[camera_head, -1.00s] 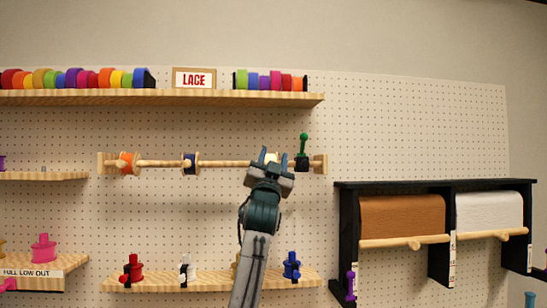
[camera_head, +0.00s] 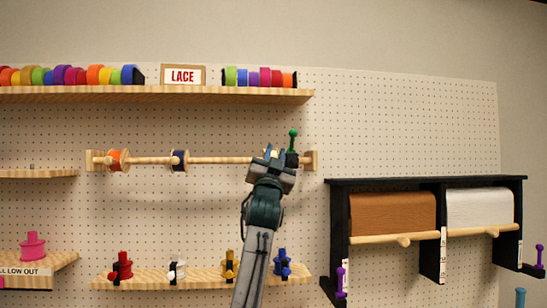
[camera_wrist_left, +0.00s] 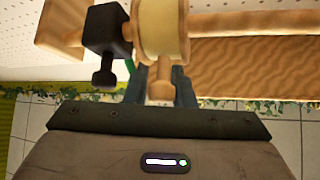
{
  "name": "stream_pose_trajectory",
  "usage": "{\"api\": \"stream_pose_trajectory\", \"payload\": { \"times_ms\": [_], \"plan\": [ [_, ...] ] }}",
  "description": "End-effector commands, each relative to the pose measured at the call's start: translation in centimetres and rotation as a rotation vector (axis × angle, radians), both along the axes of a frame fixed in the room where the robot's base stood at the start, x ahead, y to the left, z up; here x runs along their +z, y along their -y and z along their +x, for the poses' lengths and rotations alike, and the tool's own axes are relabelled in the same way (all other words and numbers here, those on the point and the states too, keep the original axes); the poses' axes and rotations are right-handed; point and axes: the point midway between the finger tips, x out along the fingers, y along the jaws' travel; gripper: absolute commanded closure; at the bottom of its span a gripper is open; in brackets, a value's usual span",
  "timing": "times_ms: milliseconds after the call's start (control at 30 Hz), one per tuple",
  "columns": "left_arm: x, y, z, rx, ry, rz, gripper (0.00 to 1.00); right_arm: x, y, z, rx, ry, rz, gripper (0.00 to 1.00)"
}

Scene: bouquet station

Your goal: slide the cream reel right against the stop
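The cream reel (camera_wrist_left: 161,30) sits on a wooden rod (camera_head: 222,160), with a round knob hanging from it in the left wrist view. My left gripper (camera_head: 274,152) is at the reel from below and hides most of it in the head view. In the left wrist view its two fingers (camera_wrist_left: 160,88) stand close on either side of the knob and look shut on it. The black stop (camera_wrist_left: 107,30) with a green knob (camera_head: 293,135) is on the rod right beside the reel; any gap is too small to tell. My right gripper is not in view.
An orange reel (camera_head: 116,160) and a navy reel (camera_head: 180,160) sit farther left on the rod. The rod's right end bracket (camera_head: 311,160) is just past the stop. A shelf (camera_head: 200,96) runs above; a lower shelf (camera_head: 200,281) holds several small spools. A black paper rack (camera_head: 335,240) stands right.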

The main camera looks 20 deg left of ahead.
Motion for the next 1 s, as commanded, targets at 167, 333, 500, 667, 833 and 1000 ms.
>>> {"api": "stream_pose_trajectory", "payload": {
  "times_ms": [167, 333, 500, 667, 833, 1000],
  "plan": [
    [-0.1, -0.1, 0.0, 0.003, -0.002, 0.001, 0.58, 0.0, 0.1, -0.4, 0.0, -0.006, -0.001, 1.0],
    [-0.1, 0.0, 0.0, 0.002, -0.002, 0.0, 0.58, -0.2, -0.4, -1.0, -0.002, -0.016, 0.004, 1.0],
    [-1.3, 0.1, -0.8, 0.002, -0.002, 0.0, 0.58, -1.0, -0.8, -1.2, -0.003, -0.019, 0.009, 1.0],
    [-3.5, 0.6, -3.0, 0.001, -0.001, 0.0, 0.58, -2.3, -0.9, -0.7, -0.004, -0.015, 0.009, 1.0],
    [-5.7, 1.2, -5.6, 0.001, 0.0, -0.001, 0.58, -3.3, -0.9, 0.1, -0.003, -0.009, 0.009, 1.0],
    [-7.0, 1.6, -7.2, 0.002, -0.001, -0.001, 0.58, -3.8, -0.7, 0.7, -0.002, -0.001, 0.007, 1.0]
  ]
}}
